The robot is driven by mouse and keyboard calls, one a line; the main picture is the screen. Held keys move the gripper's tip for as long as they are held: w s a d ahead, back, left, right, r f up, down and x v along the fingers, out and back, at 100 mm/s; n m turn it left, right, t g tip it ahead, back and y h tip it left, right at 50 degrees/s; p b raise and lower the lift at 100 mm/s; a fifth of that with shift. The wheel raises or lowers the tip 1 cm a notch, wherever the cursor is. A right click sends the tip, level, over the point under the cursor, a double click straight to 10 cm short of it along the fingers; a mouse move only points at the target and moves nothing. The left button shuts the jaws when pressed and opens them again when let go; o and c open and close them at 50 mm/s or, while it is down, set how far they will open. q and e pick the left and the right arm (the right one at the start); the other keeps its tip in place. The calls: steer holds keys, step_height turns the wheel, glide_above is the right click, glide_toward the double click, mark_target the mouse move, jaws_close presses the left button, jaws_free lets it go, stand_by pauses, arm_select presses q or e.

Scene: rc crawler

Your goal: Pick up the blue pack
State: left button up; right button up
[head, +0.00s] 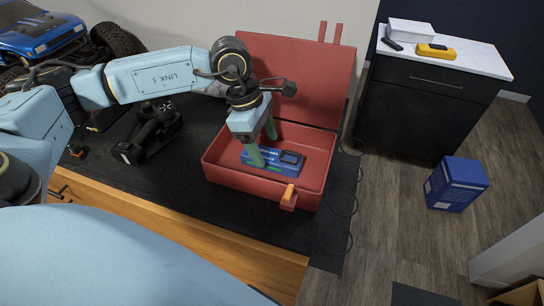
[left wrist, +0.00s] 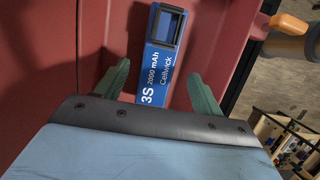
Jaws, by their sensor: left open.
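The blue pack (head: 292,161), labelled "3S 2000 mAh", lies flat in the open red case (head: 224,172). The pack has a dark-framed window at one end. My left gripper (head: 264,147) reaches down into the case over the pack's left part, with its green fingers apart. In the left wrist view, the pack (left wrist: 167,55) lies between the fingers of the left gripper (left wrist: 157,70), with a gap visible on each side. Its near end is hidden behind the gripper body. My right gripper is not in view.
The case's raised lid (head: 325,70) stands behind the gripper, and an orange-tipped latch (head: 288,196) is at its front. A black controller (head: 148,133) and a blue crawler (head: 45,35) are to the left. A blue box (head: 455,184) stands on the floor.

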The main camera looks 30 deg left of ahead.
mark_target(270, 154)
arm_select(q)
steer(key=p+x, duration=0.1)
steer(key=x, duration=0.3)
steer(key=shift+w, duration=0.1)
steer(key=c, duration=1.3)
